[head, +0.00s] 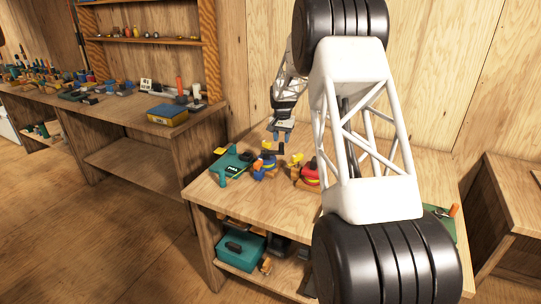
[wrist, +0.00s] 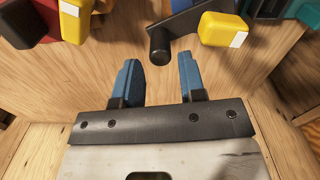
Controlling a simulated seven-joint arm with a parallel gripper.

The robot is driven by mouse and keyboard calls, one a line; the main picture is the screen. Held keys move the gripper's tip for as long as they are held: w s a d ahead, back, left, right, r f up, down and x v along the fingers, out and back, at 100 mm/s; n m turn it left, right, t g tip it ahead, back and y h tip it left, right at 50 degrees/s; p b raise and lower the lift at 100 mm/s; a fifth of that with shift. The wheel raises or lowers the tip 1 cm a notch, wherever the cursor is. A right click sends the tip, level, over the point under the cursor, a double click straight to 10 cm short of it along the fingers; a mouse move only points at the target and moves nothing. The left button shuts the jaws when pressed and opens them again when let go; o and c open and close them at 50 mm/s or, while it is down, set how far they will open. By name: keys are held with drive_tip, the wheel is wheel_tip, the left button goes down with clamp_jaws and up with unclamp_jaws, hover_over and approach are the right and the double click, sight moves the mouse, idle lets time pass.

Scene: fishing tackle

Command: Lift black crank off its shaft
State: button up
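The black crank (wrist: 190,22) shows at the top of the wrist view as a flat arm with a round knob at its near end. It also shows in the head view (head: 268,148), small, above a blue and yellow reel (head: 264,166). My gripper (wrist: 157,60) is open, its two blue fingers apart and nothing between them. The knob lies just beyond the fingertips, lined up with the gap. My gripper in the head view (head: 281,136) is above the bench, close to the crank. The crank's shaft is hidden.
A yellow block (wrist: 222,30) with a white label is close to the crank. The bench front (head: 262,208) is clear. My arm hides the bench's right part.

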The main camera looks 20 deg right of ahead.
sight(281, 143)
drive_tip(key=shift+f, duration=2.6)
clamp_jaws()
drive_tip(key=shift+r, duration=0.15)
drive_tip(key=shift+r, duration=1.5)
drive_tip(key=shift+s+a+r, duration=0.1)
drive_tip(key=shift+s+r, duration=0.1)
drive_tip(key=shift+r, duration=0.05)
drive_tip(key=s+a, duration=0.1)
drive_tip(key=s, duration=0.6)
drive_tip(key=s+a+r, duration=0.1)
drive_tip(key=s+a, duration=0.1)
drive_tip(key=s, duration=0.6)
drive_tip(key=shift+a, duration=0.25)
drive_tip(key=shift+r, duration=0.1)
